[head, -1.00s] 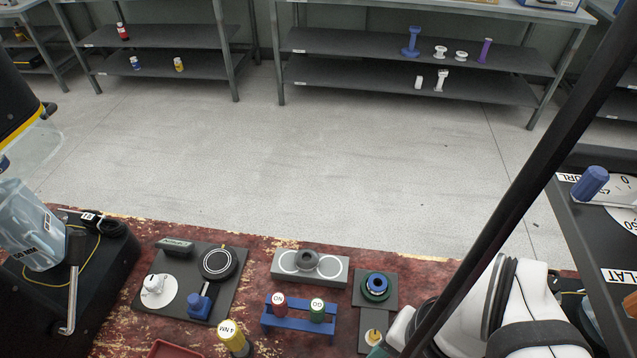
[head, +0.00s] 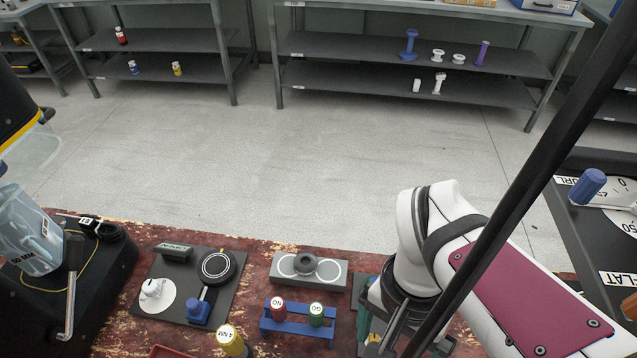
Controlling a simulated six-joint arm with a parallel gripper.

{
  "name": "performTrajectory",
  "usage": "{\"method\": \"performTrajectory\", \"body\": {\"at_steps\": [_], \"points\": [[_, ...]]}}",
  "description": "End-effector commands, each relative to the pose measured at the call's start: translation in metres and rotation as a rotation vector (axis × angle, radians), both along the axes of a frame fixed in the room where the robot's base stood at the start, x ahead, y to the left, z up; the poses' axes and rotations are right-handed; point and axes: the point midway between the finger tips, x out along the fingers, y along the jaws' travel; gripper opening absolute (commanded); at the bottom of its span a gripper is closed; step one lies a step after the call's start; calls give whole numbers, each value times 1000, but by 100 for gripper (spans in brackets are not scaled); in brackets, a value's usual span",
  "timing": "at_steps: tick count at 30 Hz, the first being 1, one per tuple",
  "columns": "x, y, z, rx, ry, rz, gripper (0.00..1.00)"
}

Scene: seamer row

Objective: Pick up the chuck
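I cannot tell for sure which part is the chuck. A dark ring-shaped part (head: 305,262) sits on a grey block (head: 340,275) with two white circles. The round blue and green part seen earlier on the small dark plate, right of that block, is now hidden behind my arm. My gripper (head: 380,322) is over that plate, largely covered by my wrist and the dark slanting bar. Its fingertips do not show clearly, so neither its opening nor any contact can be made out.
A blue rack (head: 297,324) holds a red NO gauge (head: 278,308) and a green GO gauge (head: 316,313). A yellow-handled tool (head: 230,339) stands in front.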

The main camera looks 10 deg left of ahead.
Motion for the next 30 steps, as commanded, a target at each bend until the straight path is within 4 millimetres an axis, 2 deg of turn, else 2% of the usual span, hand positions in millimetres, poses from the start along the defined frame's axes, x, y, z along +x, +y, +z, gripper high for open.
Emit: {"method": "performTrajectory", "body": {"at_steps": [2,4,5,7,9,10,12,14,16,18,25,30], "points": [[40,19,-6,-234,29,-5,100],[78,53,-18,-457,-65,-30,100],[93,73,-25,-540,-137,-40,100],[116,128,-46,-676,-353,-61,100],[123,185,-69,-725,-589,-77,100],[122,206,-79,-722,-683,-84,100],[116,244,-96,-694,-851,-98,100],[111,262,-105,-665,-935,-112,100],[106,268,-113,-649,-982,-138,100],[110,264,-119,-646,-994,-153,100],[150,223,-150,-649,-990,-155,100],[167,205,-164,-647,-990,-154,100]]}}
